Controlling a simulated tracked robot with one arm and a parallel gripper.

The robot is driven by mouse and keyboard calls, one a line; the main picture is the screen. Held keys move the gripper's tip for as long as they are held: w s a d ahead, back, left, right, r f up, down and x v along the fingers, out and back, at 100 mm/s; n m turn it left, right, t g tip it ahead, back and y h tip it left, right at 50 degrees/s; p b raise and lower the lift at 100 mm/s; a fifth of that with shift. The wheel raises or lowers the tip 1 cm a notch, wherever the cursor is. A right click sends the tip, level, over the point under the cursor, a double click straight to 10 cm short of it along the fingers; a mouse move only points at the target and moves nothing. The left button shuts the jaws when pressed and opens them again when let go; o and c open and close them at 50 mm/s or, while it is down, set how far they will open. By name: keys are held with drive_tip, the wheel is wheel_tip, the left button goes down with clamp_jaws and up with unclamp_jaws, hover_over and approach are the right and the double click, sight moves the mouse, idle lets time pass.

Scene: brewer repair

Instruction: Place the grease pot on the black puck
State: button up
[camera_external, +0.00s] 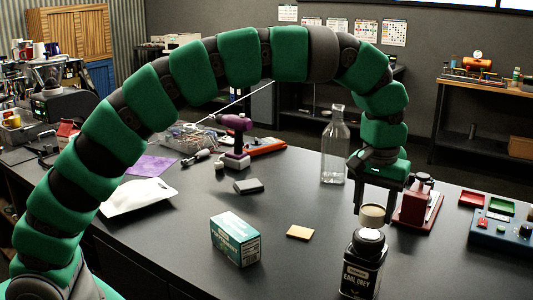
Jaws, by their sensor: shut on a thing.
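My gripper (374,211) points down at the right of the dark table. Its fingers are shut on a small cream-topped round pot (372,216), which looks like the grease pot. A low dark block with a grey top (248,186) lies flat near the table's middle. I cannot tell whether it is the black puck, and no clearly round puck shows.
A tall clear bottle (335,150) stands left of my gripper. A red device (419,203) is close on its right, with a blue control box (503,232) beyond. A teal box (236,238) and tan square (300,232) lie left of the jar. Bare table surrounds the dark block.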

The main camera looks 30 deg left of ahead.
sight(373, 210)
drive_tip(key=shift+f, duration=1.35)
drive_tip(key=shift+f, duration=0.1)
drive_tip(key=o, duration=1.1)
drive_tip(key=shift+c, duration=0.2)
wheel_tip(373, 210, up, 12)
drive_tip(key=b, duration=0.1)
